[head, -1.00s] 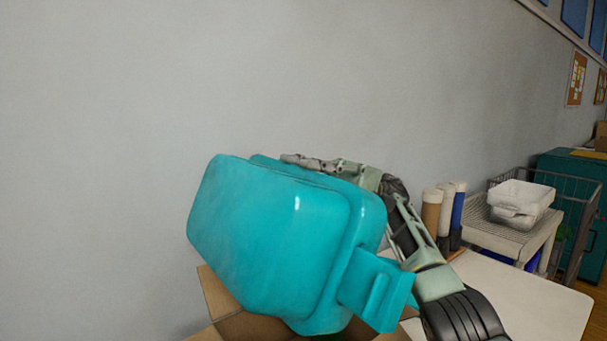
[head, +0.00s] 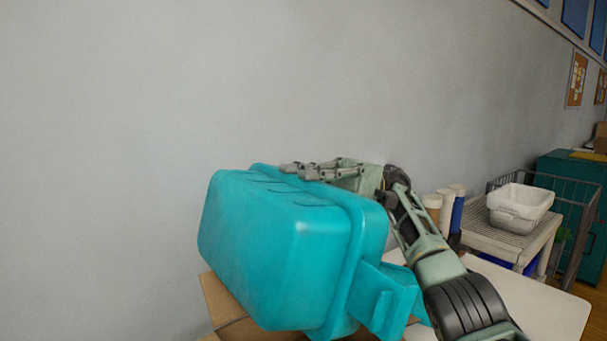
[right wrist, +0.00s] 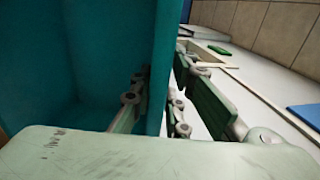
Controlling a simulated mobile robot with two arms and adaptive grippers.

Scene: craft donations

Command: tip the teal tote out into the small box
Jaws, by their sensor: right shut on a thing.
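The teal tote (head: 275,250) is tilted on its side above the small cardboard box (head: 222,302), with its closed outer side toward the head camera. A block-like handle sticks out at its lower right. My right gripper (head: 318,172) is shut on the tote's wall at the far side. In the right wrist view, the tote wall (right wrist: 165,60) runs between the two fingers (right wrist: 160,90). The part of the tote's inside that shows at left looks bare. The tote hides most of the box, and the box's contents cannot be seen. My left gripper is not in view.
A pale table (head: 535,295) stands under the box and has free room at right. Several upright rolls (head: 457,205) stand behind my right arm. White bins (head: 520,203) sit on a slatted cart, beside a wire cart and a teal cabinet. A plain wall (head: 130,150) is behind.

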